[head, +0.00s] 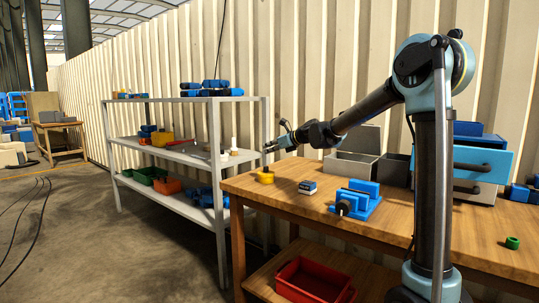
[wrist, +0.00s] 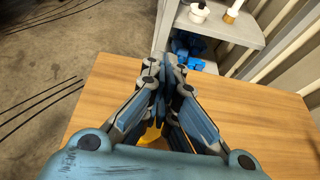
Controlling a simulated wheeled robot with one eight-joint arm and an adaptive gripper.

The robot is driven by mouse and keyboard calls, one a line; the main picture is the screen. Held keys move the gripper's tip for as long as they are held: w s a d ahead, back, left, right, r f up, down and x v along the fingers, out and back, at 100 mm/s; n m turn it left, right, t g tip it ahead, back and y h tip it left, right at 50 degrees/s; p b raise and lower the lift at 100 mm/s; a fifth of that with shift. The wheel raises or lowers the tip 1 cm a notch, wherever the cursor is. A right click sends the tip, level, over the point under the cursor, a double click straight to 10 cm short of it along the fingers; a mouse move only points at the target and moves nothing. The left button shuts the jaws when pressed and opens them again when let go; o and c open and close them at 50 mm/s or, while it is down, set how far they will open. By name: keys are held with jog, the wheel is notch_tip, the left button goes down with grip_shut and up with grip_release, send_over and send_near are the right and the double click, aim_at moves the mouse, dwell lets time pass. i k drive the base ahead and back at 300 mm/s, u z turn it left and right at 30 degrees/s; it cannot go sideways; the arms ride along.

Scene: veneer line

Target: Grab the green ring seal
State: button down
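The green ring seal (head: 512,242) lies on the wooden workbench (head: 400,218) near its right front edge in the head view. It is small and apart from other things. My gripper (head: 267,148) is at the far left, above the bench's left end, well away from the green ring. In the wrist view my gripper (wrist: 166,75) has its fingertips together with nothing seen between them. The ring does not show in the wrist view.
Grey bins (head: 352,166) and a blue drawer unit (head: 480,160) are behind. A grey shelf (head: 185,155) stands left. Bench between vise and ring is clear.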

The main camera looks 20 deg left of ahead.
aim_at(511, 244)
jog(key=k, duration=1)
